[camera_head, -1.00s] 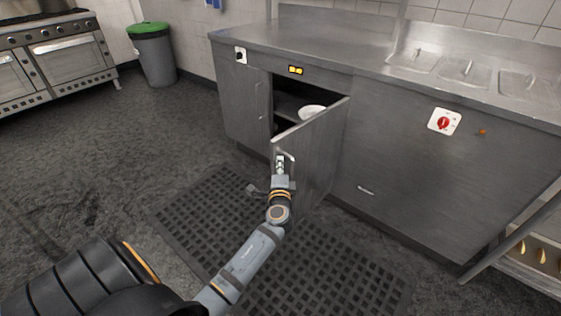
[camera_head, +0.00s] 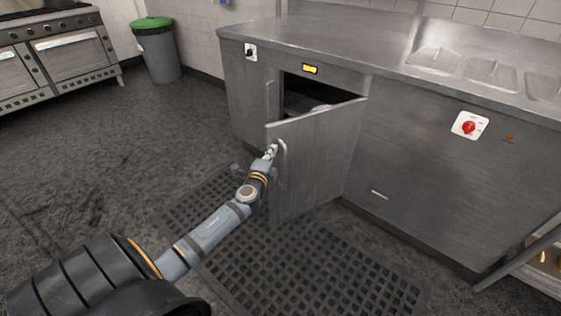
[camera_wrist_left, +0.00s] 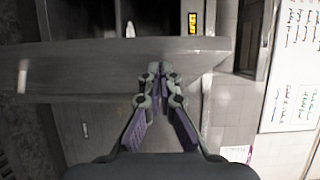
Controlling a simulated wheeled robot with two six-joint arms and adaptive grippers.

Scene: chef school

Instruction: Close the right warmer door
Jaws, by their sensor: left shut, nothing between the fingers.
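The right warmer door (camera_head: 318,158) is a grey metal panel, hinged at its right side and standing partly open. Its curved handle (camera_head: 283,158) is near its free left edge. My left gripper (camera_head: 272,150) is at the door's outer face, close beside the handle. The left wrist view shows the fingers (camera_wrist_left: 159,70) shut together, with nothing between them, against or very near the door panel (camera_wrist_left: 90,66). I cannot tell whether they touch it. My right gripper is not in view.
The warmer cabinet's dark opening (camera_head: 300,98) shows behind the door, with a pale dish (camera_head: 320,107) inside. The left door (camera_head: 250,95) is shut. A perforated mat (camera_head: 310,265) lies on the floor. A green-lidded bin (camera_head: 157,50) stands back left.

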